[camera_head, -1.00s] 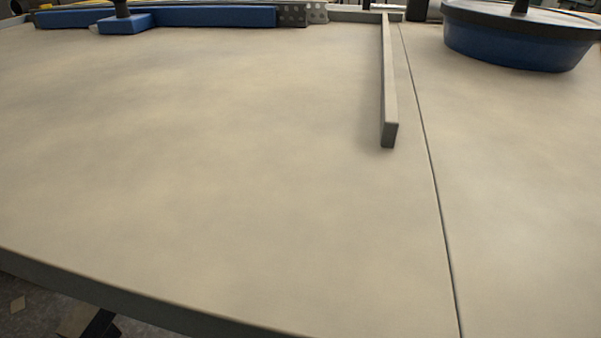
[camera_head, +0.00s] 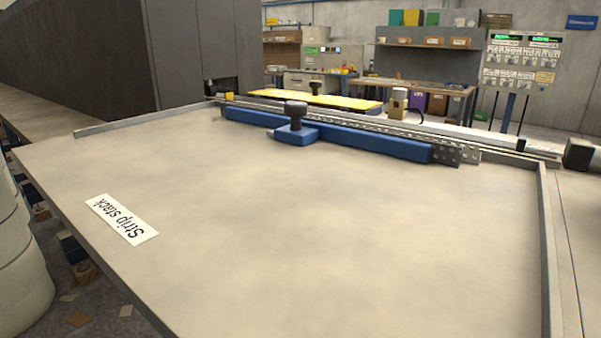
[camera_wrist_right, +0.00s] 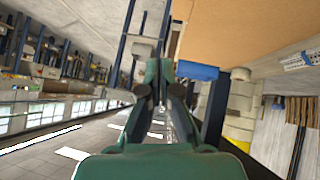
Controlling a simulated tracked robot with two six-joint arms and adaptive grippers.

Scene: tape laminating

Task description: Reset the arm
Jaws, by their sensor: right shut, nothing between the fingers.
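My right gripper (camera_wrist_right: 160,98) shows in the right wrist view, green with dark fingers. Its fingers are shut with nothing between them. It points over open floor and a workshop aisle, away from any table surface. Neither gripper shows in the head view, and my left gripper is in no view.
A control panel (camera_head: 521,65) stands behind.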

